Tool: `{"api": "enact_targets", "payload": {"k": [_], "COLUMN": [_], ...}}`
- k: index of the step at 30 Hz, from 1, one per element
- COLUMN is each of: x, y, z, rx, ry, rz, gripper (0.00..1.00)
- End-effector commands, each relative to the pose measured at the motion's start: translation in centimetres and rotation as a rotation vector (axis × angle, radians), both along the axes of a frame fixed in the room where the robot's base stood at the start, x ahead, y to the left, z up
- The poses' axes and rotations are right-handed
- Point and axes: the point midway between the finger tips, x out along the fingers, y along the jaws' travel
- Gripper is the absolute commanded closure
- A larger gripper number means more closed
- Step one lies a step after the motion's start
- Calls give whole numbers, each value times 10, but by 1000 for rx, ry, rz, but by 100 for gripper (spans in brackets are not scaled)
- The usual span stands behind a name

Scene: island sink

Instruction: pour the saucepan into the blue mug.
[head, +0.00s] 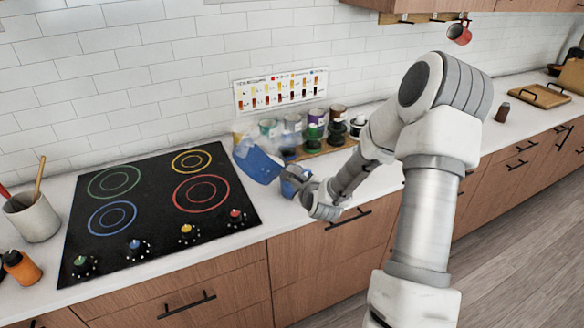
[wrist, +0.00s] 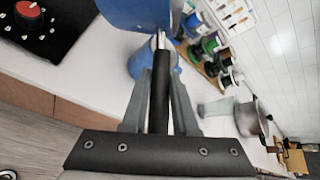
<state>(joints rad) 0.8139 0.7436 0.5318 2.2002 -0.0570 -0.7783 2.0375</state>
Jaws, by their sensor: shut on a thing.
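The blue saucepan (head: 258,166) is held tilted steeply above the counter, just right of the cooktop. In the wrist view the blue pan (wrist: 135,12) is cut off by the top edge. My gripper (wrist: 160,82) is shut on its dark handle (wrist: 161,100). The blue mug (wrist: 141,64) stands on the counter below and beyond the handle, partly hidden by the handle and fingers. In the head view the mug (head: 289,184) is close below and right of the pan, partly behind my gripper (head: 306,190). I cannot see inside either, nor any stream.
A black cooktop (head: 145,205) with coloured rings lies to the left. Several coloured jars (head: 315,130) stand on a wooden board behind the mug. A grey pot (wrist: 252,118) shows in the wrist view. A utensil crock (head: 32,216) stands far left.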

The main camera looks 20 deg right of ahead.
Motion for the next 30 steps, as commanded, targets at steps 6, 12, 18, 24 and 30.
{"api": "enact_targets", "payload": {"k": [6, 12, 18, 24, 30], "x": [1, 1, 1, 1, 1], "y": [0, -1, -1, -1, -1], "z": [-4, -7, -10, -11, -12], "rx": [54, 83, 119, 161, 182], "ry": [-7, -8, -10, -11, -12], "rz": [0, 1, 1, 3, 4], "gripper": [100, 100, 100, 100, 100]}}
